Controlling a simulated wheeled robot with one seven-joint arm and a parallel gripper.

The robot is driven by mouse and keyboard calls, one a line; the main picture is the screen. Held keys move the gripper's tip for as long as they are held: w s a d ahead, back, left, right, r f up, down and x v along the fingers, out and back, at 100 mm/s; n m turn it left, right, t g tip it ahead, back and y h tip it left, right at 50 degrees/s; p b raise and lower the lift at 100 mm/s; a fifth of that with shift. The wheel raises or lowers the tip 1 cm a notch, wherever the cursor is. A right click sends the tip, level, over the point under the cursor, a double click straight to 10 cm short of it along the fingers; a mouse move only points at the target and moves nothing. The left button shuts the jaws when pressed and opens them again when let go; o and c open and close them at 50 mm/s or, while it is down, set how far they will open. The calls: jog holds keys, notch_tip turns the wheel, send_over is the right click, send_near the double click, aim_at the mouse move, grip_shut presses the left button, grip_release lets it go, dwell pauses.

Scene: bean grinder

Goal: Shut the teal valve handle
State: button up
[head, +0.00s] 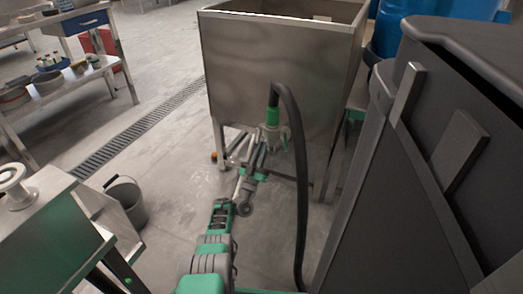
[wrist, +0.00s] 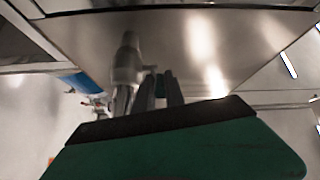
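In the wrist view the grey valve body (wrist: 127,62) stands just left of my fingers. I cannot make out the handle there. My gripper (head: 261,154) is right under the valve. In the wrist view its two dark fingers (wrist: 160,85) are close together with a narrow gap. Whether they touch or grip the handle is hidden.
The steel hopper (head: 275,65) stands on legs above my gripper. A thick black hose (head: 300,190) drops to the floor just right of the valve. A dark bin (head: 400,200) fills the right side. A grey bucket (head: 128,203) stands at left; open floor lies between.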

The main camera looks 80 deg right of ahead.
jog(key=shift+o, duration=1.4)
jog(key=shift+s+r, duration=0.1)
jog(key=shift+o, duration=0.6)
